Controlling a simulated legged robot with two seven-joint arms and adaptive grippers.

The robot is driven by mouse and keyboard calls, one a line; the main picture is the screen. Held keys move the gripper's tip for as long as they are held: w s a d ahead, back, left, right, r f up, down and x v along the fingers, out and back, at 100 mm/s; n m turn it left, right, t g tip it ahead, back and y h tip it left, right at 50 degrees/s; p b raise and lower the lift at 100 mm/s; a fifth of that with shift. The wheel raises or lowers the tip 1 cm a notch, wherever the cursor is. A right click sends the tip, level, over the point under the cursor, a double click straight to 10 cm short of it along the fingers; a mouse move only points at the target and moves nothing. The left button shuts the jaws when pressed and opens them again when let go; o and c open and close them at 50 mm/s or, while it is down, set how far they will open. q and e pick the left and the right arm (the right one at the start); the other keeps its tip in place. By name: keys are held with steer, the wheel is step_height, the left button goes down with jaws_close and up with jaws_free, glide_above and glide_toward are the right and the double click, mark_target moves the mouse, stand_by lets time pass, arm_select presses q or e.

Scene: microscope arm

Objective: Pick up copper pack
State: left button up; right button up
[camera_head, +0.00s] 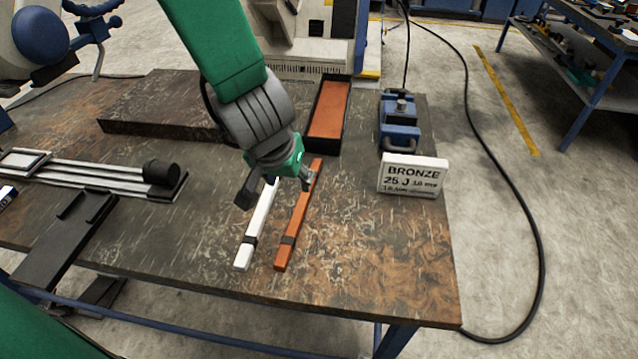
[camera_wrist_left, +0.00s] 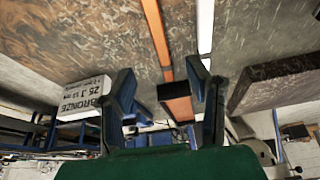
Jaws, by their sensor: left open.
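The copper pack appears to be the long orange bar (camera_head: 297,225) with a black band, lying on the workbench. A white bar (camera_head: 257,228) with a similar band lies close to its left, nearly parallel. My left gripper (camera_head: 275,190) is open and empty over the far part of the bars, fingers spread across them and pointing down. It hides the white bar's far end. In the left wrist view the orange bar (camera_wrist_left: 156,32) shows between the open fingers (camera_wrist_left: 162,85), and the white bar (camera_wrist_left: 205,28) runs by the right finger. My right gripper is not in view.
A black tray with an orange inside (camera_head: 329,109) stands behind the bars. A sign reading BRONZE (camera_head: 413,175) and a blue device (camera_head: 399,122) stand to the right. Metal rods (camera_head: 100,172) lie at left. The workbench (camera_head: 380,270) is clear at front right.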

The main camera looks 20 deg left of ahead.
arm_select(q)
steer(key=b, duration=0.4)
glide_toward(301, 204)
steer(key=x, duration=0.5)
steer(key=shift+a+f, duration=0.15)
steer(key=shift+f, duration=0.05)
steer(key=b+x, duration=0.1)
steer(key=x, duration=0.3)
steer(key=shift+w+f, duration=0.2)
steer(key=shift+w, duration=0.05)
steer(key=shift+s+r, duration=0.1)
jaws_close()
